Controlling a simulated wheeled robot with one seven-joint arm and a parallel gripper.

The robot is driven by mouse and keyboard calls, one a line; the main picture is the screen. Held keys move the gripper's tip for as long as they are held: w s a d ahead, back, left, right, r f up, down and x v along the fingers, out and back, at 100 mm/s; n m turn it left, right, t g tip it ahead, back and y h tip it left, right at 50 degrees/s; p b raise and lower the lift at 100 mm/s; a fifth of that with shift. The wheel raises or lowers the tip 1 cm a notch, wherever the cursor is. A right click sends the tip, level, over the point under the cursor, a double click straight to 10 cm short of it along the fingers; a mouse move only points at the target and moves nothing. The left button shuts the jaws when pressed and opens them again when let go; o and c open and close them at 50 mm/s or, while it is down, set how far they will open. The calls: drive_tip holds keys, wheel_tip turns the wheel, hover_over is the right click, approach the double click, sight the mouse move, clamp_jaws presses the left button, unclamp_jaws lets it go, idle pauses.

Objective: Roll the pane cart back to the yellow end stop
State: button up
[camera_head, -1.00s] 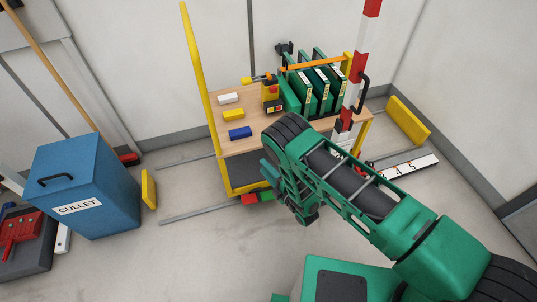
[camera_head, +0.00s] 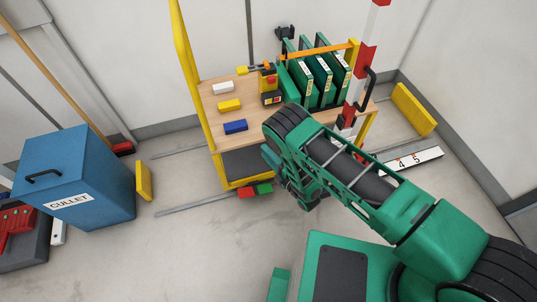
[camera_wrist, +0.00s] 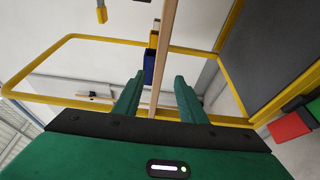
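The pane cart has a yellow frame, a wooden top (camera_head: 213,104) and green panes (camera_head: 312,80) standing in it. It sits between two yellow end blocks, one at the left (camera_head: 143,180) near the cullet bin and one at the right (camera_head: 414,108). There is floor between the cart and each block. My gripper (camera_head: 285,180) is low at the cart's front side, its tips partly hidden by my arm. In the wrist view, my gripper's two green fingers (camera_wrist: 158,95) are apart, with the wooden edge (camera_wrist: 166,50) showing between them; I cannot tell whether they touch it.
Floor rails (camera_head: 190,203) run under the cart. A numbered strip (camera_head: 415,159) lies at the right. A red-and-white pole (camera_head: 364,50) rises by the cart's right end. A blue cullet bin (camera_head: 75,175) stands at the left.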

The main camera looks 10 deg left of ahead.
sight(256, 143)
drive_tip(key=x, duration=1)
drive_tip(key=shift+a, duration=0.15)
drive_tip(key=shift+c, duration=0.7)
clamp_jaws()
idle(0.5)
